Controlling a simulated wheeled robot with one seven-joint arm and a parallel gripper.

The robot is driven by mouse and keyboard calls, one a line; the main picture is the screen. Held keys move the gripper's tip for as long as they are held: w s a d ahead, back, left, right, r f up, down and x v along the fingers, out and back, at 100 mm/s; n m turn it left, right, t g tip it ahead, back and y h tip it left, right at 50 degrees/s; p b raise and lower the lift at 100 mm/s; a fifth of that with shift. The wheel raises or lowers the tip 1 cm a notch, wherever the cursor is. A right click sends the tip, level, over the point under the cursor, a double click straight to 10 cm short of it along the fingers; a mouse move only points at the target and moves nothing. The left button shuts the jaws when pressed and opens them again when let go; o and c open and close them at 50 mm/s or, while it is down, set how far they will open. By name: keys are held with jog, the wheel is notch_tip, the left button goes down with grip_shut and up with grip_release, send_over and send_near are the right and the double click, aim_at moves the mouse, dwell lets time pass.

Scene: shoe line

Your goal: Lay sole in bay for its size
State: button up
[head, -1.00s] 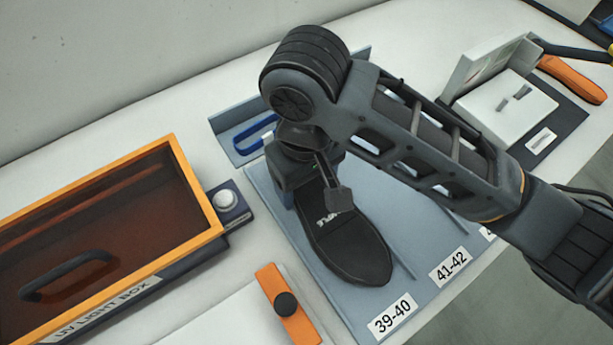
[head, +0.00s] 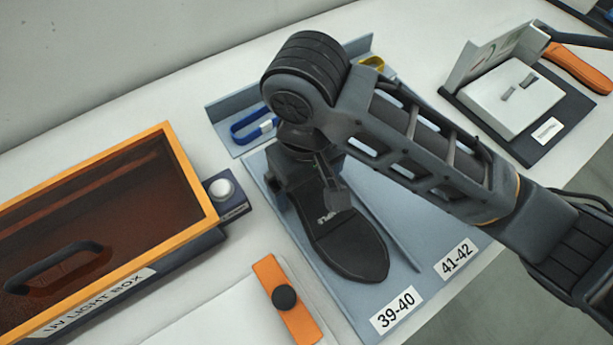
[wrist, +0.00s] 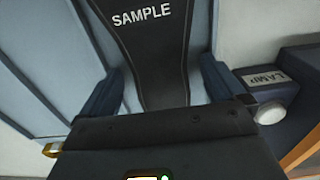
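A black shoe sole (head: 352,247) marked SAMPLE lies in the bay labelled 39-40 (head: 397,310) of a blue-grey tray (head: 345,309). It sits left of the divider ridge, toe toward the label, and looks flat. My gripper (head: 304,190) is low at the heel end, partly hidden by my wrist. In the wrist view the sole (wrist: 155,50) runs between the two blue fingers of my gripper (wrist: 160,85).
The bay labelled 41-42 (head: 457,258) is to the right, partly under my arm. A UV light box (head: 100,235) with a lamp button (head: 222,189) stands left. A blue clip-shaped part (head: 252,130) lies behind the tray. A white box (head: 510,98) stands at the right.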

notch_tip(320, 180, up, 8)
jog(key=shift+f+p, duration=0.1)
jog(key=shift+p, duration=0.75)
